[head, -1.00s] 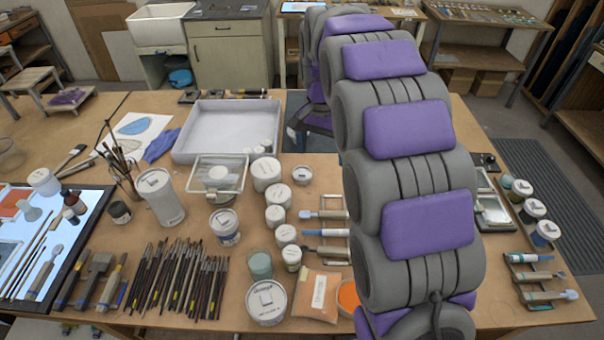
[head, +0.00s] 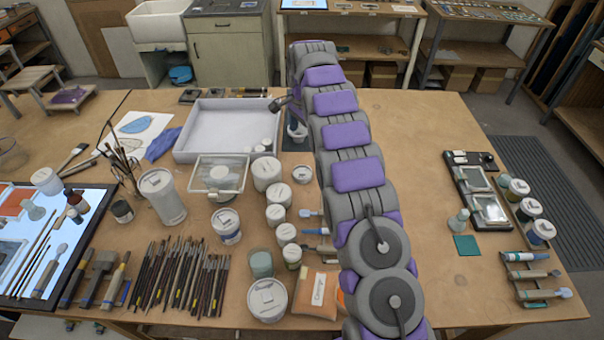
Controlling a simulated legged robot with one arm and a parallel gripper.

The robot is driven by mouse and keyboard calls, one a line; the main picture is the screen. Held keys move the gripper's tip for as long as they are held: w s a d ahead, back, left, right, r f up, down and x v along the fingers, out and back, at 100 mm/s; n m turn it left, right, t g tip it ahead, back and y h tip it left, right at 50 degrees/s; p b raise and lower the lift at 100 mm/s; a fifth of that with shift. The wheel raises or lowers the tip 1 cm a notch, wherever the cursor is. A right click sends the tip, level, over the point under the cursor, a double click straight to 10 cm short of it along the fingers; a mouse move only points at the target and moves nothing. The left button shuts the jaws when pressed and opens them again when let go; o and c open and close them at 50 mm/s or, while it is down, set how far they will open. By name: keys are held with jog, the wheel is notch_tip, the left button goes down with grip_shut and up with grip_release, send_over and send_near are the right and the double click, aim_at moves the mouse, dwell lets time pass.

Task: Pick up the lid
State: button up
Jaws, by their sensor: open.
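My gripper (head: 285,112) is at the far end of my arm, above the back of the table, just right of the white tray. It is small in view and appears open, with its jaws apart. A small pale round object (head: 297,131) is directly below it, on or above a dark mat (head: 300,144); I cannot tell whether they touch. No loose lid can be singled out with certainty. Lids show on several closed containers, including a tall white jar (head: 161,197) and a white tub (head: 227,226).
The white tray (head: 187,153) stands left of my gripper with small jars in its corner. A clear box (head: 219,177) and a column of white jars (head: 275,194) crowd the middle. Brushes (head: 182,280) lie in front. The table right of my arm is largely clear (head: 410,160).

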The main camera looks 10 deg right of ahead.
jog(key=b, duration=0.1)
send_over(304, 170)
jog(key=f, duration=1.2)
jog(key=shift+s+a, duration=0.15)
jog(key=shift+s, duration=0.15)
jog(key=shift+w+d+f+b, duration=0.1)
jog(key=shift+w+f+b, duration=0.15)
jog(key=shift+f, duration=1.05)
jog(key=shift+w+d+f+b, duration=0.1)
jog(key=shift+f+b, duration=0.1)
jog(key=shift+f, duration=1.1)
jog(key=shift+r, duration=0.1)
jog(key=c, duration=1)
jog(key=shift+c, duration=0.2)
jog(key=shift+r, duration=0.15)
